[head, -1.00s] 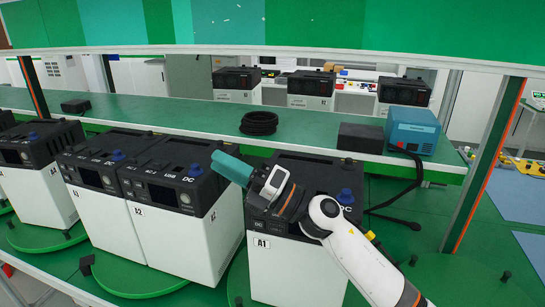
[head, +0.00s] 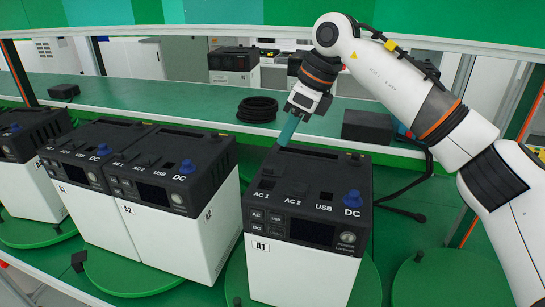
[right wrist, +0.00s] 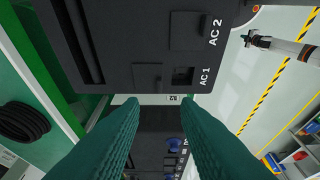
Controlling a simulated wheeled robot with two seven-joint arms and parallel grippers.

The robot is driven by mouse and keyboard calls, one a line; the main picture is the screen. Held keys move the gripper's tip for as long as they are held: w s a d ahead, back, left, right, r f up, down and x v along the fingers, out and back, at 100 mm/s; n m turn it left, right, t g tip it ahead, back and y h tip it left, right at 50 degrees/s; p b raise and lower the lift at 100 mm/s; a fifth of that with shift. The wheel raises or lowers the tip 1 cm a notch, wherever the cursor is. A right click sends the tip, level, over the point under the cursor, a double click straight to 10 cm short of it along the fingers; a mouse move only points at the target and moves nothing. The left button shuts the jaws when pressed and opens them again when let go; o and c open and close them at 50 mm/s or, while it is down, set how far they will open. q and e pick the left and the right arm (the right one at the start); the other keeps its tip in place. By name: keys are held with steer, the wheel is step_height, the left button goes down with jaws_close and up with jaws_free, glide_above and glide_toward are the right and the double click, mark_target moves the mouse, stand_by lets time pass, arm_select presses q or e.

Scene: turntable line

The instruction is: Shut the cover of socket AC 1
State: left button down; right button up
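The AC 1 socket (head: 265,184) is on the black top of the unit labelled A1 (head: 300,215), near its left edge. In the right wrist view the socket (right wrist: 183,75) shows as an uncovered square hole. Its cover (right wrist: 147,77) is open, folded back beside the hole. The AC 2 cover (right wrist: 188,33) seems to lie shut. My right gripper (head: 283,142) points down near the unit's back left edge, behind the socket. Its teal fingers (right wrist: 160,102) are apart with nothing between them. My left gripper is not in view.
A black cable coil (head: 257,109) and a dark box (head: 367,126) lie on the green shelf behind. A blue knob (head: 351,198) rises by DC. A loose cable lies right of A1.

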mark_target(269, 167)
steer(key=p+x, duration=0.2)
steer(key=x, duration=0.7)
steer(key=shift+w, duration=0.1)
jaws_close()
